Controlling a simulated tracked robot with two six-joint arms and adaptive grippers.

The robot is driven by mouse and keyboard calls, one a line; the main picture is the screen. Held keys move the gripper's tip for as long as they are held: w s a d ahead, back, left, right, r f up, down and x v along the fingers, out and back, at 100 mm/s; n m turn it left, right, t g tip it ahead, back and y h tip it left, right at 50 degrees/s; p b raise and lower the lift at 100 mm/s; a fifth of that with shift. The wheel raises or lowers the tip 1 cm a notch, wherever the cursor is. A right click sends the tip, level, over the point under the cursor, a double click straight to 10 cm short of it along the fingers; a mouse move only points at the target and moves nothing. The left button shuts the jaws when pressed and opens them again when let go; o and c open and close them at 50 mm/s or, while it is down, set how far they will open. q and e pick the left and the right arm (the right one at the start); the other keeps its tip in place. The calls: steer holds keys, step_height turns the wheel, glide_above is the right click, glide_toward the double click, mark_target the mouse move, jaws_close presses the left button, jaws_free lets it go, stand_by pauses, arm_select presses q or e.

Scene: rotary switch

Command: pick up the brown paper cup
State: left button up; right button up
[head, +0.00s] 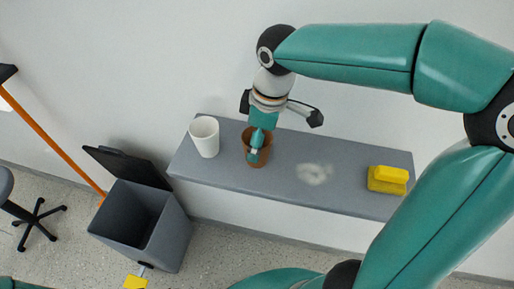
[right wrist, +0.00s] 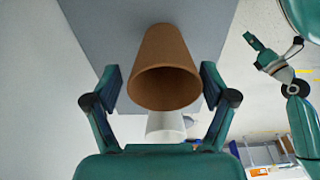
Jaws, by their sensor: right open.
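The brown paper cup (head: 264,157) stands upright on the grey shelf (head: 340,196), right of the white cup, partly covered by my right gripper (head: 256,152). In the right wrist view the brown cup (right wrist: 163,55) shows with its open rim towards the camera. My right gripper (right wrist: 163,88) is open, with one finger on each side of the cup. A narrow gap shows at the left finger; the right finger is very near the wall, and contact there is unclear. My left gripper (right wrist: 255,45) appears small at upper right in the wrist view; its jaws are unclear.
A white cup (head: 204,137) stands close to the left. A yellow sponge-like block (head: 388,179) lies at the shelf's right end. A pale smudge (head: 314,174) marks the shelf between. A grey bin (head: 140,222) with an open lid stands below left. The wall is close behind.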

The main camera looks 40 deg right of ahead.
steer(key=shift+w+a+f, duration=0.1)
steer(key=shift+a+f, duration=0.05)
steer(key=shift+f, duration=0.8)
steer(key=shift+w+a+f, duration=0.1)
steer(key=shift+a+f, duration=0.05)
steer(key=shift+f, duration=0.75)
steer(key=c, duration=0.6)
steer(key=shift+c, duration=0.4)
